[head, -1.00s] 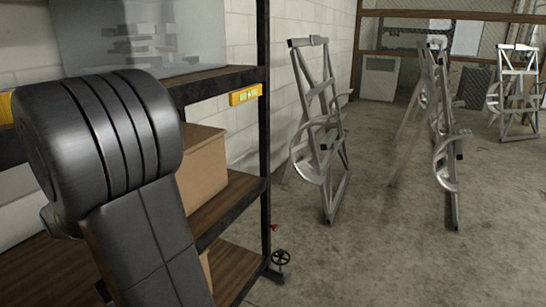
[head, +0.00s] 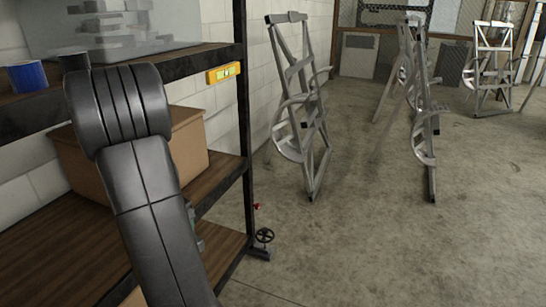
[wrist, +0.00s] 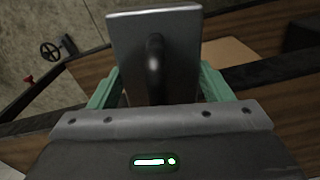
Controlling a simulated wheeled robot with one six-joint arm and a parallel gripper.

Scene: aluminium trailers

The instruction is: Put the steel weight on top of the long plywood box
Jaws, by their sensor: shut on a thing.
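The steel weight (wrist: 126,40), a grey metal slab with a dark rounded handle, is in the wrist view. My gripper (wrist: 158,88) is shut on it, with one green finger on each side. In the head view my arm hides the weight and nearly all of the gripper; only a bit of green shows beside the arm, near the shelves. I cannot make out a long plywood box for certain in either view.
A dark-framed shelf rack (head: 240,120) with wooden boards stands at left. Metal frames (head: 300,100) stand at right. The concrete floor (head: 360,250) is clear in front.

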